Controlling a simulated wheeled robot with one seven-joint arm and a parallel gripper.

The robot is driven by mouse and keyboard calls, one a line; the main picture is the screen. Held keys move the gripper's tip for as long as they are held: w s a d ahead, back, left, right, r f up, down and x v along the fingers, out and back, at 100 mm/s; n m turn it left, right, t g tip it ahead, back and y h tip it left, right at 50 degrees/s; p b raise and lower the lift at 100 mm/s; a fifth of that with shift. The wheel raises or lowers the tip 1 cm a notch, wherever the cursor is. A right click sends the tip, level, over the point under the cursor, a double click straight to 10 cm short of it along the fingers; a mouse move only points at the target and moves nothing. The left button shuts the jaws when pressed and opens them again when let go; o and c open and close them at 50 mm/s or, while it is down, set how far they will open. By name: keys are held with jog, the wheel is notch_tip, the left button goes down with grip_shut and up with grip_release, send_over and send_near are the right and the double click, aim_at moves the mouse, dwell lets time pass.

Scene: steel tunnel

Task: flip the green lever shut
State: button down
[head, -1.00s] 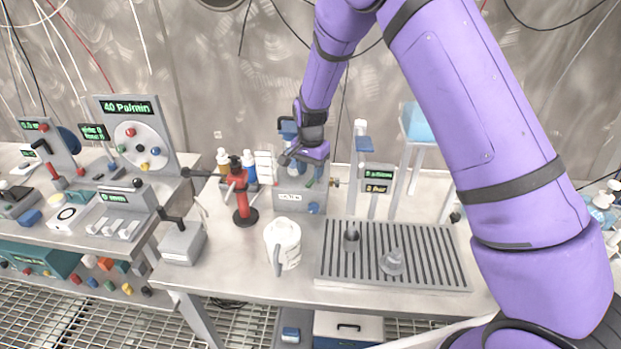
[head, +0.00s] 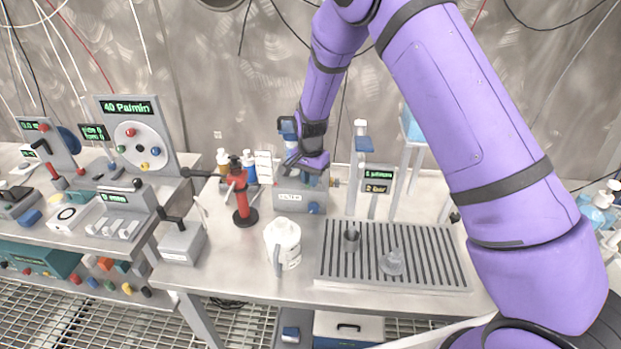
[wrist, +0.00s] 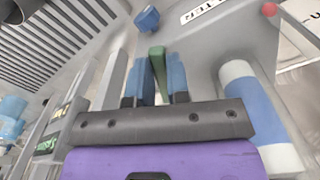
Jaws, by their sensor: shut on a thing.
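The green lever (wrist: 157,58) shows in the wrist view between the two blue fingers of my gripper (wrist: 160,78), which is shut on it. It points away from the gripper toward the grey filter unit (wrist: 215,40). In the head view my gripper (head: 292,165) is at the top of this grey unit (head: 290,199) on the bench, and the lever is hidden behind the gripper and wrist. A blue knob (head: 313,207) sits on the unit's front; it also shows in the wrist view (wrist: 147,18).
A red stand (head: 241,195) and bottles (head: 248,165) are left of the unit. A white jug (head: 284,245) stands in front. A slatted drain tray (head: 330,280) with small vessels lies at front right. A blue-and-white cylinder (wrist: 250,105) is close beside the gripper.

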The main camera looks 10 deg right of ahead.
jog(key=shift+w+a+m, duration=0.25)
jog(key=shift+w+m, duration=0.05)
jog(key=shift+m, duration=0.45)
jog(key=shift+w+a+m, duration=0.2)
jog(key=shift+w+m, duration=0.05)
jog(key=shift+m, duration=0.5)
jog(key=c, duration=1.1)
grip_release()
jog(key=shift+s, duration=0.1)
jog(key=n, duration=0.1)
jog(key=s+d+n, duration=0.1)
jog(key=n, duration=0.1)
notch_tip(320, 180, up, 12)
jog(key=shift+s+d+r+n+t, duration=0.3)
jog(key=shift+s+d+r+n, duration=0.6)
jog(key=shift+s+d+r, duration=1.05)
jog(key=shift+s+d+r+n+t, duration=0.3)
jog(key=shift+s+d+r+n, duration=0.75)
jog(key=shift+r, duration=1.85)
jog(key=shift+s+d+r+n+t, duration=0.3)
jog(key=shift+s+d+r+n, duration=0.6)
jog(key=shift+s+r, duration=1.25)
